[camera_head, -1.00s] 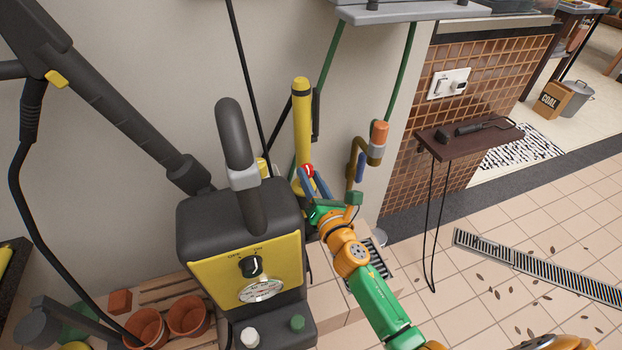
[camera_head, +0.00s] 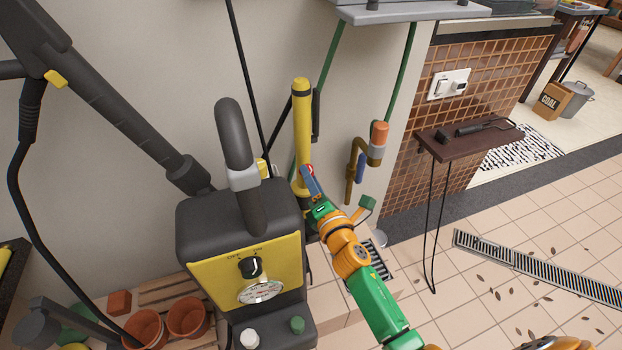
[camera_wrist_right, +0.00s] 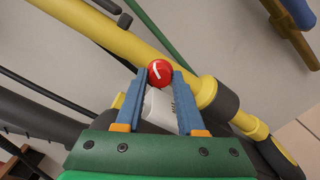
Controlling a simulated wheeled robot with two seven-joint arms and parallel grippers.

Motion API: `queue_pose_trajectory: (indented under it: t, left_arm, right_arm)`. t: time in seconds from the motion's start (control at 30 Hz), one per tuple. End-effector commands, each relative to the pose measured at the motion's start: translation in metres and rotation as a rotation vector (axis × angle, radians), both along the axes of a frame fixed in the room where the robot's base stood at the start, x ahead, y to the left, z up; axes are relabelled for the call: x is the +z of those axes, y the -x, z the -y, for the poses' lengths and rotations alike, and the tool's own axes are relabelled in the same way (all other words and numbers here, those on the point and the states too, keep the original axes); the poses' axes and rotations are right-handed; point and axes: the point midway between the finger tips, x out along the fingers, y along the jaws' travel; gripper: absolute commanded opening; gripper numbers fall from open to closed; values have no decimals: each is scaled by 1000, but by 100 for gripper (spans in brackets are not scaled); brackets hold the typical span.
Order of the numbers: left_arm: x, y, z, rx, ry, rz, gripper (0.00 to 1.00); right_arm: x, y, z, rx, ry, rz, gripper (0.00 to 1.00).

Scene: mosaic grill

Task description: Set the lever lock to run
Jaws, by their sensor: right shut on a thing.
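A small round red knob (camera_wrist_right: 160,73) with a white curved mark, which looks like the lever lock, sits at the yellow lance (camera_head: 302,125). The lance stands upright against the wall in the head view. It crosses the wrist view diagonally behind the knob. My right gripper (camera_head: 308,172) has its blue fingers at the knob. In the wrist view its fingertips (camera_wrist_right: 160,74) are shut on the knob's two sides. A pale block with small marks (camera_wrist_right: 158,108) shows between the fingers; its lettering is too small to read. My left gripper is not in view.
A black and yellow washer (camera_head: 215,275) with a dial stands left of the gripper. A brass pipe with an orange-topped valve (camera_head: 379,133) is on the wall to the right. A dark shelf (camera_head: 470,144) is further right. Terracotta pots (camera_head: 188,315) lie at lower left.

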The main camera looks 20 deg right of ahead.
Motion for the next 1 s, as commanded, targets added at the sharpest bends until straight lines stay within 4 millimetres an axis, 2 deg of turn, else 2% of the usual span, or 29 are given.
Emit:
queue_pose_trajectory:
  t: [0.37,0.4,0.47,0.5,0.8,0.87,1.0]
  left_arm:
    - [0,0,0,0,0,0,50]
    - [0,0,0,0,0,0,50]
    - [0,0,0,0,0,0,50]
    - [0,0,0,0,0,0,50]
    - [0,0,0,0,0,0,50]
    - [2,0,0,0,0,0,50]
    - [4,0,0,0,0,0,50]
  right_arm:
    - [-1,0,0,0,-3,-4,0]
    - [-1,0,0,0,-3,-4,48]
    - [-1,0,0,0,-3,-2,64]
    - [-1,0,0,0,-3,-2,68]
    - [0,2,0,0,-2,-1,68]
    - [-1,8,0,0,-2,-2,68]
    - [-1,34,1,0,-1,-4,68]
